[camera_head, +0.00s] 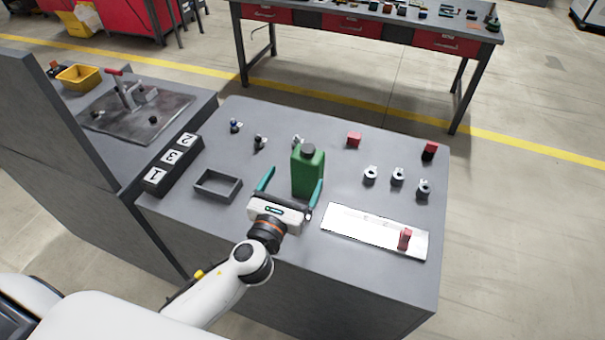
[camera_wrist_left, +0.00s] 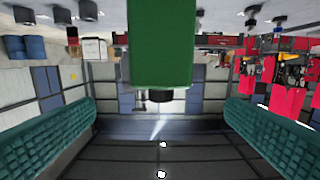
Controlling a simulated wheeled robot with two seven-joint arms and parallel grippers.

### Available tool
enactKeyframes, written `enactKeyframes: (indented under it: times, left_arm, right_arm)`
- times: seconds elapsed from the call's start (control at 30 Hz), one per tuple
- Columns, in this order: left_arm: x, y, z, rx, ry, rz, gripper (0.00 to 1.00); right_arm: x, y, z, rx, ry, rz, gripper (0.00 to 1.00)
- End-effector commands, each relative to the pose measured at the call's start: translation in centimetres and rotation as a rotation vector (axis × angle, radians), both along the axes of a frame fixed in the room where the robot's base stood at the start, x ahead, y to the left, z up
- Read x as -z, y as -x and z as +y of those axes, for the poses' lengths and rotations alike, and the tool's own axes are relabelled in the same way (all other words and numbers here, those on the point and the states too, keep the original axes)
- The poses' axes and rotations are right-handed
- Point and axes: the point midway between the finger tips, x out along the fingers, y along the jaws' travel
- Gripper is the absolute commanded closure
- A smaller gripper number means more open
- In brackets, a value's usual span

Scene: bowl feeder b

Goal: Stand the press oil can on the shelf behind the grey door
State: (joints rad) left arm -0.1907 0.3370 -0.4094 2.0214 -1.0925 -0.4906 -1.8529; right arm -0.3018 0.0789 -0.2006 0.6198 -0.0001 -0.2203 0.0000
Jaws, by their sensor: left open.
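The green oil can (camera_head: 307,172) with a dark cap stands upright on the grey table (camera_head: 330,278). In the left wrist view, which is upside down, the can (camera_wrist_left: 160,50) hangs from the top edge, centred between the fingers, with its cap lowest. My left gripper (camera_head: 291,186) is open, its teal fingers spread to either side of the can. Clear gaps show between the can and both fingers in the wrist view. No shelf is visible, and I cannot tell whether the tall grey panel (camera_head: 55,125) at the left is the door. My right gripper is not in view.
A grey tray (camera_head: 218,186) and a numbered block (camera_head: 172,164) lie left of the can. A white plate (camera_head: 365,231) with a red piece (camera_head: 405,238) lies right. Several small fittings and red blocks (camera_head: 354,140) stand behind and to the right.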

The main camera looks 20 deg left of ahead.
Motion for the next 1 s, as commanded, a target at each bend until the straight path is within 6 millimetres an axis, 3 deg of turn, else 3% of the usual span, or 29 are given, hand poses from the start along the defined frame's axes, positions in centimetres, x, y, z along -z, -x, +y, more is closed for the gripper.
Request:
enactKeyframes:
  times: [0.3, 0.53, 0.8, 1.0]
  left_arm:
    - [-0.2, -5.3, -0.1, -0.003, 0.001, -0.001, 0.06]
    - [-0.1, -7.0, -0.2, -0.003, 0.0, -0.001, 0.06]
    - [0.1, -10.9, -0.2, -0.002, -0.001, -0.002, 0.06]
    - [0.2, -11.6, -0.2, 0.0, -0.001, -0.001, 0.06]
  right_arm:
    - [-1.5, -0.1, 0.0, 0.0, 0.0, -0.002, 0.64]
    - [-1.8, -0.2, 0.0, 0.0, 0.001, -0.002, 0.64]
    - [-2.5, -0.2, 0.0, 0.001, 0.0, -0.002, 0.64]
    - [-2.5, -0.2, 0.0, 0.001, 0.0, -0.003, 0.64]
